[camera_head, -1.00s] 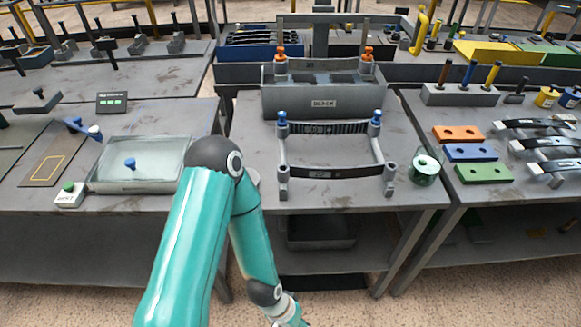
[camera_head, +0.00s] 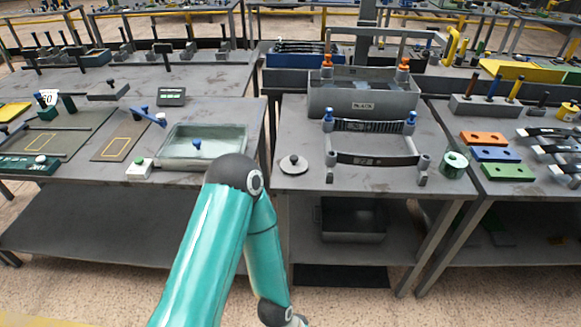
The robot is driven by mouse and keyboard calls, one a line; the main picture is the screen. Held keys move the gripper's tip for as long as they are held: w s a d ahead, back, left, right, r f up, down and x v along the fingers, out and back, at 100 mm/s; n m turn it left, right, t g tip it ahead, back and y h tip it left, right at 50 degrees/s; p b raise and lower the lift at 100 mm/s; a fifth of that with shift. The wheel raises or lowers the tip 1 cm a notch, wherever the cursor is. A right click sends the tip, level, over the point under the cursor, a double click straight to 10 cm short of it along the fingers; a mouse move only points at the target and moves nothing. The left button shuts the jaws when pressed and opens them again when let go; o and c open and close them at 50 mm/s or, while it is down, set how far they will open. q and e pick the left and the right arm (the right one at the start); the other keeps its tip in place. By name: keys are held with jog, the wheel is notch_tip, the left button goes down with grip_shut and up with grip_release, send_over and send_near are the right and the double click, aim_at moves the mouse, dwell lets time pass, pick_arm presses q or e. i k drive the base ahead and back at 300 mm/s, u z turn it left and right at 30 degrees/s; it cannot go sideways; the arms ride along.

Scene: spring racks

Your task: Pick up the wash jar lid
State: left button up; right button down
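A round grey lid (camera_head: 294,164) with a dark knob lies flat at the front left of the middle table; it looks like the wash jar lid. A small green-and-white round jar (camera_head: 453,165) stands at that table's right side, beside the grey spring rack. My teal arm reaches up from the bottom centre and bends back down at its elbow, left of the lid. Its gripper is below the picture edge, out of view. My other gripper is not in view either.
A glass-like tray (camera_head: 203,160) with a blue knob sits on the left table, behind my elbow. A grey rack with blue-topped posts (camera_head: 374,160) stands right of the lid, before a grey box (camera_head: 362,108). Orange, blue and green blocks (camera_head: 490,154) lie on the right table.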

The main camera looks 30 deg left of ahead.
aim_at(293, 165)
jog(key=u, duration=0.3)
jog(key=i, duration=0.95)
jog(key=u, duration=0.35)
